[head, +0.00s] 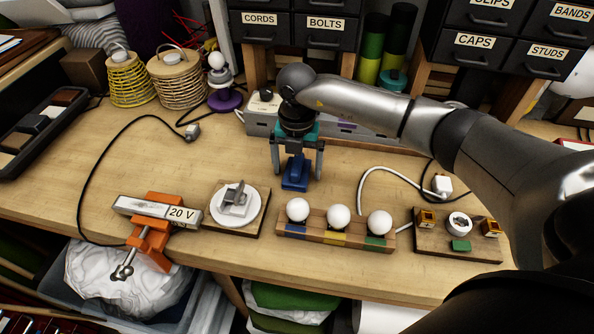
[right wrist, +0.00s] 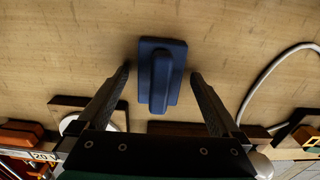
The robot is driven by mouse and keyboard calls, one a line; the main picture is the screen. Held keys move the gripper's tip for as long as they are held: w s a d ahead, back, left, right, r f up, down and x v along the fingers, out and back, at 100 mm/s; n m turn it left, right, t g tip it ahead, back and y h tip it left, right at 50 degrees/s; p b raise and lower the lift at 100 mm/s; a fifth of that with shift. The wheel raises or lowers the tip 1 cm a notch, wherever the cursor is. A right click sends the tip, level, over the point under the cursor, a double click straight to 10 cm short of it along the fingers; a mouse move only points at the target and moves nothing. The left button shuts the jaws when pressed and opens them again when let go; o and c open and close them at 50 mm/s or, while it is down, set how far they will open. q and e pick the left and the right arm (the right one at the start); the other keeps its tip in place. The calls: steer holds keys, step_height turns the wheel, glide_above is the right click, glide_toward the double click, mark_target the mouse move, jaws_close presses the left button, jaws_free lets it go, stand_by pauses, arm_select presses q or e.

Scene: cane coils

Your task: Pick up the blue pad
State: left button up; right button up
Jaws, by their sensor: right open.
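The blue pad (head: 295,176) is a dark blue block with a raised ridge or handle along its middle. It lies on the wooden workbench, behind the rack of white bulbs. In the right wrist view the pad (right wrist: 161,76) shows between and a little beyond the fingertips. My right gripper (head: 297,174) points down over the pad with its fingers on either side; the right wrist view also shows this gripper (right wrist: 160,74). It is open, and a gap shows on both sides of the pad. My left gripper is not in view.
A wooden rack (head: 336,236) with three white bulbs stands just in front. A round white switch (head: 234,207) on a board is at left, near an orange clamp (head: 150,238). A socket board (head: 458,243) and white cable (head: 378,171) are at right. A grey power strip (head: 262,122) lies behind.

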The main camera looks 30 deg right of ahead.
mark_target(297, 163)
steer(key=shift+c, duration=0.6)
steer(key=c, duration=1.3)
steer(key=shift+r, duration=0.1)
step_height(297, 163, up, 20)
steer(key=shift+f+p, duration=0.1)
steer(key=shift+p, duration=0.8)
